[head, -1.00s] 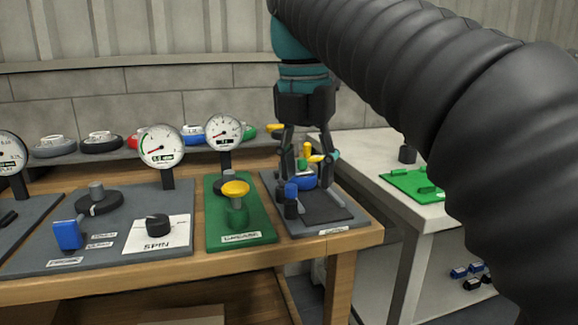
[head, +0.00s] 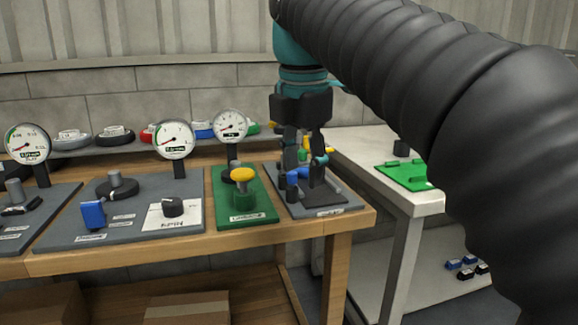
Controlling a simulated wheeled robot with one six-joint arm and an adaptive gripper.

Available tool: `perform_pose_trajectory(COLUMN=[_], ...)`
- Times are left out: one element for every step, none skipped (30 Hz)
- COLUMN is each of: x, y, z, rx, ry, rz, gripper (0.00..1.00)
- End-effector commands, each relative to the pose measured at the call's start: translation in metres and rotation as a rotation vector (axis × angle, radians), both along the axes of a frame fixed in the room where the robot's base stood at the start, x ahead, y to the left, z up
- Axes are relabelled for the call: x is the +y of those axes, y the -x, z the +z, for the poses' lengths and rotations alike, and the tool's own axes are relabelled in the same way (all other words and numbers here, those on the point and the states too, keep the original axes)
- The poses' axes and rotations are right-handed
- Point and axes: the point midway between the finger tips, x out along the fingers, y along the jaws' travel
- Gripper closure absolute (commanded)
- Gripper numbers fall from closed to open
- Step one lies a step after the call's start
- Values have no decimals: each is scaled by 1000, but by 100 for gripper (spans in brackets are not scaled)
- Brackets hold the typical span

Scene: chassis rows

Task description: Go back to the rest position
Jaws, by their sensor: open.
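My gripper (head: 303,182) points down over the grey chassis board (head: 325,204) at the right end of the wooden bench. Its fingers are apart, one on each side of a blue part (head: 298,174) that is partly hidden behind them. I cannot tell whether the fingers touch anything. A yellow part (head: 318,145) shows just behind the gripper, mostly hidden.
Left of the gripper stands a green board (head: 262,209) with a yellow-topped knob (head: 242,175). Gauges (head: 174,139) rise behind the boards. A white table (head: 428,196) with a green plate (head: 405,174) stands to the right, across a gap.

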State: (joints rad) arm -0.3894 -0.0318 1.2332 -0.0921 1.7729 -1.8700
Motion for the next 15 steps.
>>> perform_pose_trajectory(x=[2, 3, 5, 7, 8, 10, 11, 12, 12, 11, 10, 8, 6, 4, 0], y=[-4, -6, -9, -12, -15, -18, -19, -20, -21, -21, -21, -20, -19, -18, -15], z=[-5, -8, -13, -19, -25, -33, -39, -45, -53, -60, -66, -75, -81, -88, -97], rx=[-6, -11, -17, -19, -25, -30, -35, -39, -45, -50, -55, -60, -64, -68, -71], ry=[-14, -24, -39, -50, -65, -86, -102, -120, -145, -163, -182, -209, -230, -252, -279], rz=[-52, -89, -143, -191, -240, -313, -370, -429, -508, -570, -631, -714, -778, -842, -926], gripper=[48, 48, 48, 48, 48, 48, 48, 48, 48, 48, 48, 48, 48, 48, 48])
